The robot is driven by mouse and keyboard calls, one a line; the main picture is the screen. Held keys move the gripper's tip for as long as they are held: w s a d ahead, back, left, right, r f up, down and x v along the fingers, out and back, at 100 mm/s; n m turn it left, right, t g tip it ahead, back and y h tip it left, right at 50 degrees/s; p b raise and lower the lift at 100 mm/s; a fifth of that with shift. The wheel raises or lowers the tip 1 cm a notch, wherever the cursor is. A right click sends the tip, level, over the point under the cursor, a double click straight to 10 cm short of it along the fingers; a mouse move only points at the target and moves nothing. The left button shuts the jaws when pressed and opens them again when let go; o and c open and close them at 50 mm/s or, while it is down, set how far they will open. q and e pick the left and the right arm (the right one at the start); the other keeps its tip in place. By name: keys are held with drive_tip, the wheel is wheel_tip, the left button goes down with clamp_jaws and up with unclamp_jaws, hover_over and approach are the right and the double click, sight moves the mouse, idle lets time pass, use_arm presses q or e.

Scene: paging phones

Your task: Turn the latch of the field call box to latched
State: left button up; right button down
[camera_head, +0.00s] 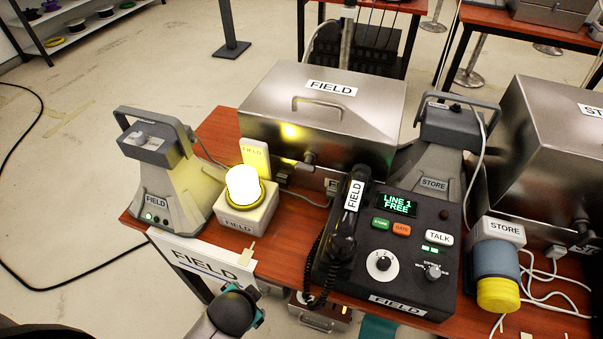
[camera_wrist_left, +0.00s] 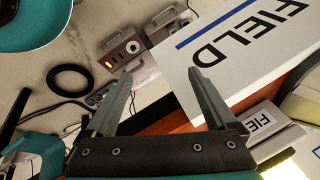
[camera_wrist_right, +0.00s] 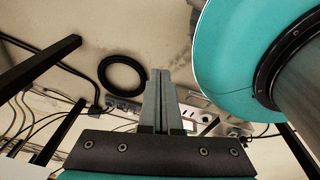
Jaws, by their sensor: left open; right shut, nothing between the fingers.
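A brushed-metal box with a FIELD label (camera_head: 322,105) and a lid handle stands at the back centre of the table in the head view. A small dark knob-like latch (camera_head: 309,158) is on its front face. Its setting is too small to tell. My left gripper (camera_wrist_left: 160,75) is open and empty in the left wrist view, beside a white FIELD sign (camera_wrist_left: 235,50). My right gripper (camera_wrist_right: 160,70) is shut and empty in the right wrist view, above the floor. Both grippers are well away from the latch.
In front of the box are a lit FIELD lamp (camera_head: 242,187), a FIELD horn unit (camera_head: 165,170), and a console (camera_head: 390,245) with a handset (camera_head: 345,220). A STORE horn unit (camera_head: 440,135) and a STORE lamp (camera_head: 495,270) are to the right. White cables lie on the table.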

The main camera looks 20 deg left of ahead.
sight(304, 170)
use_arm(q)
drive_tip(key=w+a+r+m+t+y+b, duration=0.1)
drive_tip(key=w+a+r+m+t+y, duration=0.2)
drive_tip(key=w+r+m+t, duration=0.25)
drive_tip(key=w+a+r+m+t+y+b, duration=0.1)
drive_tip(key=w+a+r+m+t+y, duration=0.2)
drive_tip(key=r+m, duration=0.45)
drive_tip(key=w+d+r+m+t+h, duration=0.25)
drive_tip(key=d+m+h, duration=0.2)
drive_tip(key=m, duration=0.45)
drive_tip(key=w+d+r+m+t+h, duration=0.1)
drive_tip(key=w+d+m+t+h, duration=0.2)
drive_tip(key=d+m, duration=0.45)
drive_tip(key=shift+m+h, duration=0.55)
drive_tip(key=shift+m, duration=0.2)
drive_tip(key=w, duration=0.8)
drive_tip(key=w+a, duration=0.1)
drive_tip(key=w, duration=0.3)
drive_tip(key=shift+a, duration=0.1)
drive_tip(key=shift+w, duration=0.6)
drive_tip(key=c, duration=1.4)
use_arm(e)
drive_tip(key=f, duration=0.3)
drive_tip(key=shift+a, duration=0.3)
